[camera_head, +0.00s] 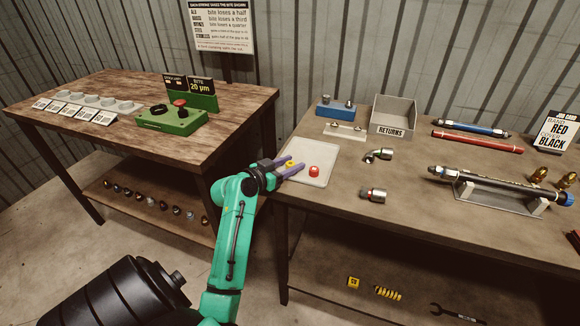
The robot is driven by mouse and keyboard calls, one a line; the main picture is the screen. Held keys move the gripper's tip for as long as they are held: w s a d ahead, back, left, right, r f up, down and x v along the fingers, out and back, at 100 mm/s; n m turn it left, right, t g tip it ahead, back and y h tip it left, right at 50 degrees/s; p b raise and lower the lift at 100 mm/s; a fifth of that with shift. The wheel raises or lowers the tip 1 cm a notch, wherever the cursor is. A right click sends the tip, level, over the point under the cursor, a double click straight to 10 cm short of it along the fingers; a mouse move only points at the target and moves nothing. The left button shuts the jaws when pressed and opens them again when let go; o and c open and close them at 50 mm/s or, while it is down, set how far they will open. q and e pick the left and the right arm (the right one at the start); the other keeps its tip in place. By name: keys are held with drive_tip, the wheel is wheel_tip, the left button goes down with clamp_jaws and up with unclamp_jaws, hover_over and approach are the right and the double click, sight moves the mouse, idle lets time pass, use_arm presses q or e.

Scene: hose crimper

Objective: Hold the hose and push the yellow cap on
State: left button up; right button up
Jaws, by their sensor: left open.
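My left gripper (296,163) is open at the left edge of the right-hand table, with its purple fingers over a pale tray (325,152). A small yellow cap (289,164) shows between the fingers; I cannot tell whether they touch it. A red cap (314,171) sits on the tray just right of the fingertips. A black hose (504,182) with metal fittings lies in a grey cradle (490,201) at the right, with a blue cap (565,198) at its right end. My right gripper is not in view.
Metal fittings (374,194) lie between tray and cradle. A grey returns bin (393,117), a blue block (336,108), a blue hose (472,128) and a red hose (477,142) are behind. The left table (110,140) holds a green device (172,121).

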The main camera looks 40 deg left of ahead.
sight(290, 163)
use_arm(q)
clamp_jaws()
wheel_tip(290, 163, up, 7)
drive_tip(key=p, duration=0.6)
drive_tip(key=shift+r, duration=0.1)
drive_tip(key=shift+s, duration=0.1)
